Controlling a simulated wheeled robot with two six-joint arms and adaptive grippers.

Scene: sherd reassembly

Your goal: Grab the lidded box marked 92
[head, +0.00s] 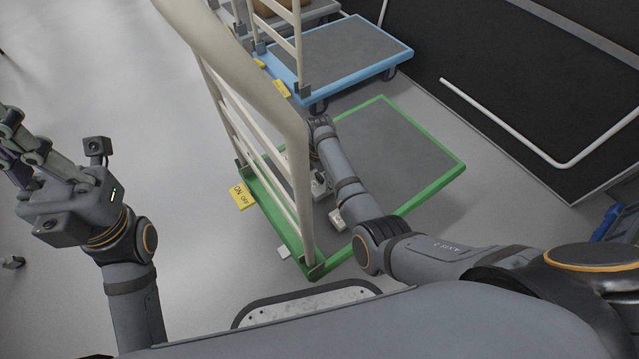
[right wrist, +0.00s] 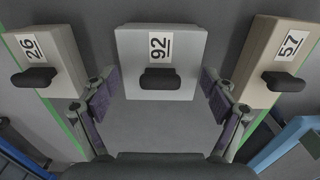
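The box marked 92 (right wrist: 190,50) is pale grey with a black handle (right wrist: 160,78) on the side facing me. It is in the upper middle of the right wrist view. My right gripper (right wrist: 158,92) is open, with its two finger pads apart on either side of the box's near end; nothing is gripped. Whether a pad touches the box I cannot tell. In the head view my right arm reaches over the green-edged trolley (head: 425,190), and the rails hide much of its gripper. My left gripper (head: 14,150) is at the left edge, away from the trolley, its fingertips partly cut off.
Box 26 (right wrist: 62,55) stands left of box 92 and box 57 (right wrist: 262,62) right, both beige with black handles and gaps between. The trolley's cream push frame (head: 300,150) rises beside my right arm. A blue trolley (head: 345,50) is behind.

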